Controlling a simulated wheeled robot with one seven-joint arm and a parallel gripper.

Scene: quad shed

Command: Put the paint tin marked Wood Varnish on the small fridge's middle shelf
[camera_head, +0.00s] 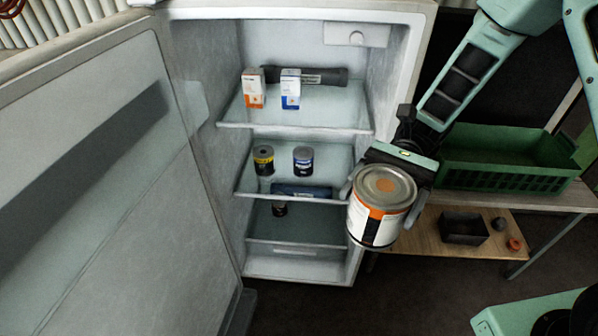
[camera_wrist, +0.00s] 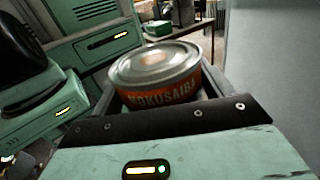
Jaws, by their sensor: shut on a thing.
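My gripper (camera_head: 382,192) is shut on a paint tin (camera_head: 377,222) with a metal lid, an orange band and a white label. It holds the tin upright in front of the fridge's right side. In the wrist view the tin (camera_wrist: 155,70) shows "MOKUSAIBA" on its orange band; I cannot read "Wood Varnish" on it. The small fridge (camera_head: 300,275) stands with its door (camera_head: 100,170) open to the left. Its middle shelf (camera_head: 325,172) carries two small dark tins (camera_head: 264,160) (camera_head: 303,160) and a dark blue flat pack (camera_head: 301,191). The held tin hides that shelf's right front end.
The top shelf (camera_head: 330,118) holds two small boxes (camera_head: 254,88) (camera_head: 290,90) and a dark cylinder (camera_head: 325,76). A small jar (camera_head: 279,209) is lower down. Right of the fridge, a bench carries a green crate (camera_head: 505,178); a black tray (camera_head: 463,229) is on its lower board.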

